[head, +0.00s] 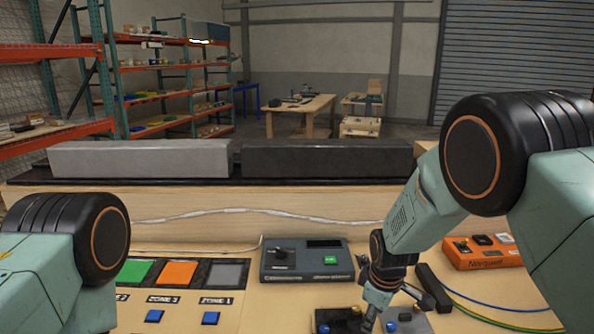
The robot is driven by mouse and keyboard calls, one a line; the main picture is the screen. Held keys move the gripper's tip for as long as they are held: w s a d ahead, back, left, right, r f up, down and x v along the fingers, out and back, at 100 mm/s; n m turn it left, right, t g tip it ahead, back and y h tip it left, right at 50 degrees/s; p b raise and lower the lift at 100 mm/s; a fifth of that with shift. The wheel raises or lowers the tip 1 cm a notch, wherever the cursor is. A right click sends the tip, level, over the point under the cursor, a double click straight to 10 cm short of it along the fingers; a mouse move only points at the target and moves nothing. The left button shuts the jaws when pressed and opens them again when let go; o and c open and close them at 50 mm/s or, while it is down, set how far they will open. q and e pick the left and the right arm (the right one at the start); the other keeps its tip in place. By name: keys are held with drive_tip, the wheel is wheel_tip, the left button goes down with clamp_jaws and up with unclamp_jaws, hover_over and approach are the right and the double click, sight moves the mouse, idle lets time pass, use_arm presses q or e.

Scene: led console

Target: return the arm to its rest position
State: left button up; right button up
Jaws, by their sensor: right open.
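My right arm comes in from the right and reaches down to the console. A link of my left arm shows at the lower left. My left gripper is out of the picture.
A grey box with a joystick and green button (305,260) stands left of the right gripper. An orange box (483,251) and cables lie to its right. Coloured pads (177,273) and blue buttons (211,318) are at left. Long grey and black bars (325,160) stand behind.

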drive_tip(key=s+d+f+m+b, duration=0.25)
drive_tip(key=s+f+m, duration=0.25)
drive_tip(key=s+f, duration=0.5)
drive_tip(key=s+d+f+m+b, duration=0.25)
drive_tip(key=s+f+m, duration=0.35)
drive_tip(key=s, duration=0.9)
drive_tip(key=s+f+g+b, duration=0.1)
drive_tip(key=s+f, duration=0.1)
drive_tip(key=s, duration=0.5)
drive_tip(key=s+f+g+b, duration=0.1)
drive_tip(key=s+f, duration=0.1)
drive_tip(key=s, duration=0.6)
drive_tip(key=shift+s+d+f+g+b, duration=0.25)
drive_tip(key=shift+d+f+g+b, duration=0.05)
drive_tip(key=shift+d+f+b, duration=0.15)
drive_tip(key=shift+s+r, duration=0.1)
